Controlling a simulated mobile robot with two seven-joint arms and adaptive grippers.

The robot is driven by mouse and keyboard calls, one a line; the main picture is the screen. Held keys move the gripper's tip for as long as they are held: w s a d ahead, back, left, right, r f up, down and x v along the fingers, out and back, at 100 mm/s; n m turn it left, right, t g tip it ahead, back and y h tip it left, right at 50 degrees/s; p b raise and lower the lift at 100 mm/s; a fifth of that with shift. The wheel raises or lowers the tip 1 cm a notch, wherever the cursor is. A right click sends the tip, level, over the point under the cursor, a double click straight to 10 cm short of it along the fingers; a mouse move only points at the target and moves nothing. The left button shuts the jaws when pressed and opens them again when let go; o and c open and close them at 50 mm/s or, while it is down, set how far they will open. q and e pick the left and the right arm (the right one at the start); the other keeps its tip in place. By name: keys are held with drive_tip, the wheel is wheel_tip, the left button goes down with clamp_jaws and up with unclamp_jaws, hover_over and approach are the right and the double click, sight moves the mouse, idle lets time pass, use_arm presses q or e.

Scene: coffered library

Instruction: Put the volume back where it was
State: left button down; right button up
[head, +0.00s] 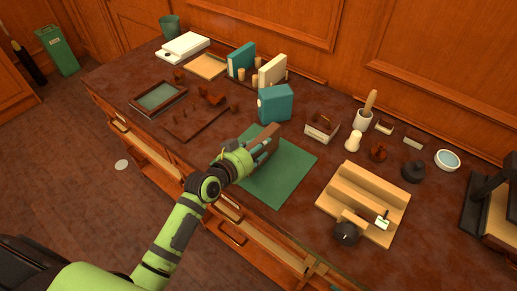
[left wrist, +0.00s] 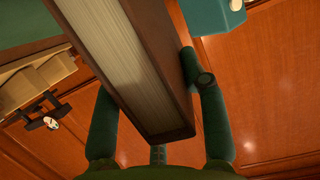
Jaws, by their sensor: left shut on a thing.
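My left gripper (head: 260,152) is shut on a brown volume (head: 264,135), held over the green mat (head: 284,172) on the desk. In the left wrist view the volume's brown cover and cream page edges (left wrist: 112,55) lie between the two fingers (left wrist: 155,105). In the head view the gripper hides much of the volume. A teal book (head: 241,59) and a cream book (head: 272,71) stand upright among short wooden pegs at the back of the desk. My right gripper is not in view.
A teal box (head: 275,103) stands just behind the held volume. A stepped wooden stand (head: 362,200), a dark knob (head: 346,233) and small desk items are to the right. A dark framed tray (head: 158,98) and a brown board (head: 198,119) lie left. The mat's right part is bare.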

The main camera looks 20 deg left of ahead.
use_arm(q)
drive_tip(key=shift+f, duration=0.55)
drive_tip(key=c, duration=0.7)
unclamp_jaws()
drive_tip(key=shift+f, duration=0.1)
drive_tip(key=shift+r, duration=0.2)
drive_tip(key=b+v, duration=0.1)
drive_tip(key=v, duration=1.1)
drive_tip(key=shift+b, duration=0.3)
